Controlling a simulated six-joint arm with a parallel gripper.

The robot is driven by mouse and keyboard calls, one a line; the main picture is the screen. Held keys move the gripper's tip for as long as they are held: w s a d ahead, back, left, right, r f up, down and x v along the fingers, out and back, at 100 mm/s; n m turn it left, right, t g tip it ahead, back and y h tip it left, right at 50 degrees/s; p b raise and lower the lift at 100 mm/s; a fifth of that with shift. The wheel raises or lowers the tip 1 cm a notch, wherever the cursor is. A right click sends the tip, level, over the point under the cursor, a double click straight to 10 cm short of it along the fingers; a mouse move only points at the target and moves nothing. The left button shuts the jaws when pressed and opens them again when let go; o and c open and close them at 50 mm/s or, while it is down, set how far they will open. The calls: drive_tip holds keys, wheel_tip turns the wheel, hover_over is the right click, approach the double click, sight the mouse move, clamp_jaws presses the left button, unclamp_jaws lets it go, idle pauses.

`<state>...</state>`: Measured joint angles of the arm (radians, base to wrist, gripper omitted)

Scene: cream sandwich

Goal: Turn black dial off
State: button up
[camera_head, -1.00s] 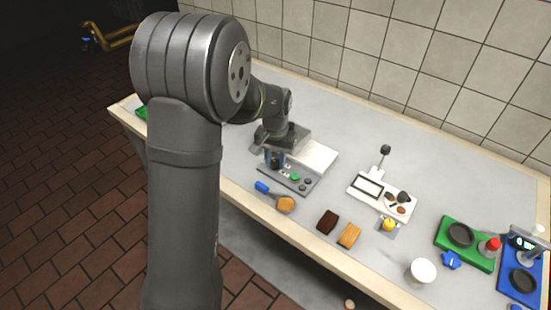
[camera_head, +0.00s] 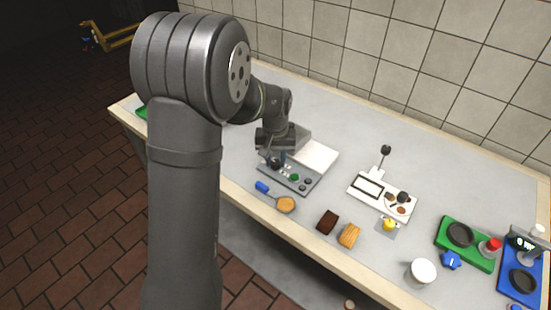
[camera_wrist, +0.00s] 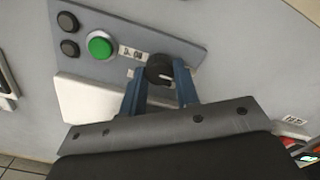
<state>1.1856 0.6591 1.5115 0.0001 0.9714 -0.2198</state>
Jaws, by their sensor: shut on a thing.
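The black dial (camera_wrist: 160,68) sits on a grey control panel (camera_wrist: 190,50), with a white mark on its face. My gripper (camera_wrist: 160,78) has its two blue fingers on either side of the dial and is shut on it. In the head view my gripper (camera_head: 274,162) is at the upper left end of the panel (camera_head: 288,183), where the dial is hard to make out. A green button (camera_wrist: 99,45) and two small black buttons (camera_wrist: 69,34) are on the same panel.
A white slab (camera_head: 315,156) lies behind the panel.

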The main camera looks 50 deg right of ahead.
sight(275, 161)
drive_tip(key=o, duration=1)
drive_tip(key=shift+c, duration=0.2)
drive_tip(key=shift+r, duration=0.1)
wheel_tip(275, 161, up, 17)
drive_tip(key=shift+r, duration=0.15)
wheel_tip(275, 161, down, 18)
drive_tip(key=shift+r, duration=0.2)
idle(0.3)
drive_tip(key=shift+r, duration=0.1)
